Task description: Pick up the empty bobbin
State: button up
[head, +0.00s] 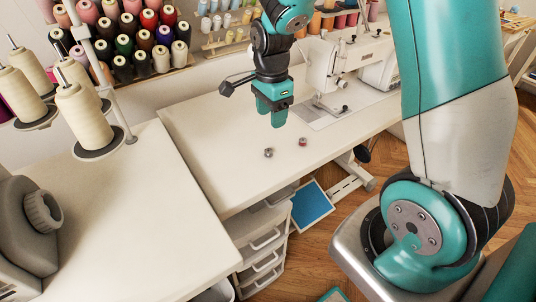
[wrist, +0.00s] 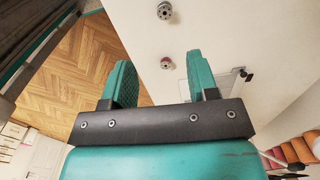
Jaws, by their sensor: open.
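Two small bobbins lie apart on the white sewing table (head: 215,150). The grey metal one, which looks empty, is the empty bobbin (head: 268,152); it also shows at the top of the wrist view (wrist: 164,10). The other, a bobbin with reddish thread (head: 303,142), lies to its right and shows in the wrist view (wrist: 167,62) between the finger ends in the picture. My gripper (head: 271,116) points down above the table, behind the bobbins in the head view. In the wrist view my gripper (wrist: 160,72) has its teal fingers spread, with nothing held.
A white sewing machine (head: 335,65) stands on the table to the right. Thread cones (head: 85,115) stand on a rack at the left, and spools (head: 140,45) fill a wall rack. Drawers (head: 262,250) stand below the table's front edge. The tabletop around the bobbins is clear.

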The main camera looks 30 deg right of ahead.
send_over(268, 155)
jog(key=f, duration=0.6)
jog(key=shift+d+f, duration=0.4)
jog(key=f, duration=0.5)
jog(key=shift+w+f, duration=0.15)
jog(key=shift+w, duration=0.25)
jog(key=c, duration=1)
